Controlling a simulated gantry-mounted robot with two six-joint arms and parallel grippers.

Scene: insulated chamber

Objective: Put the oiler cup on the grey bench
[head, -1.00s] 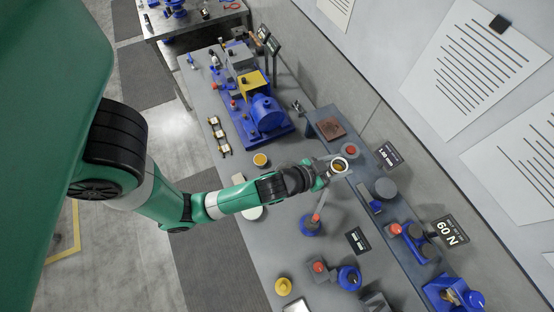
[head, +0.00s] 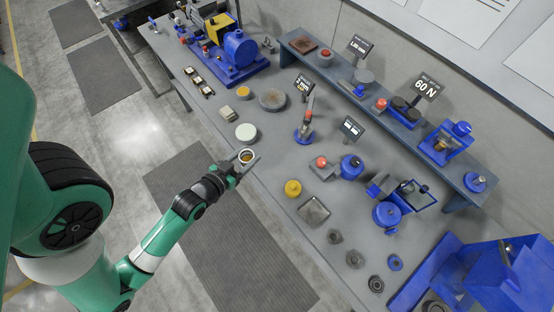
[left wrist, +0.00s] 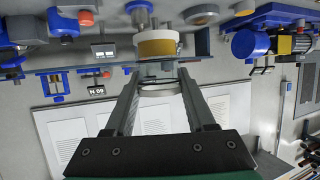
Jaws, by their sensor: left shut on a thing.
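The oiler cup (head: 246,156), a small round cup with a pale rim and amber inside, sits between the fingers of my left gripper (head: 243,165). The gripper is shut on it. I cannot tell the height of the cup above the bench. In the left wrist view both fingers of my left gripper (left wrist: 160,80) reach forward, with a pale ring between their tips. My right gripper is not in view.
A yellow-topped cup (head: 243,92), a grey round plate (head: 272,99) and a yellow knob (head: 293,188) stand nearby on the bench. A blue pump unit (head: 238,50) is at the far left. A raised shelf (head: 395,117) runs along the back. Bare bench lies right of the disc.

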